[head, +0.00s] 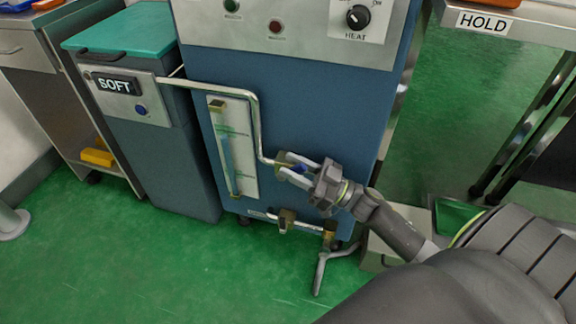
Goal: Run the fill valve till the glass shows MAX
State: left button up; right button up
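The fill valve (300,168) has a blue handle and sits at the lower end of a bent metal pipe on the front of the blue machine. My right gripper (296,170) reaches it from the right, with one finger on each side of the blue handle, and looks shut on it. The sight glass (223,150) is a slim tube on a pale plate left of the valve. A bluish column shows in it, with its top seemingly near the upper mark; the mark lettering is too small to read. My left gripper is out of view.
The blue machine (290,105) has a HEAT knob (358,17) on top. Left is a SOFT unit (172,165) with a teal lid. A HOLD table (541,33) stands right. Green floor is open in front.

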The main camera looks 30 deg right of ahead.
jog(key=shift+x, duration=0.9)
jog(key=shift+c, duration=0.3)
grip_shut()
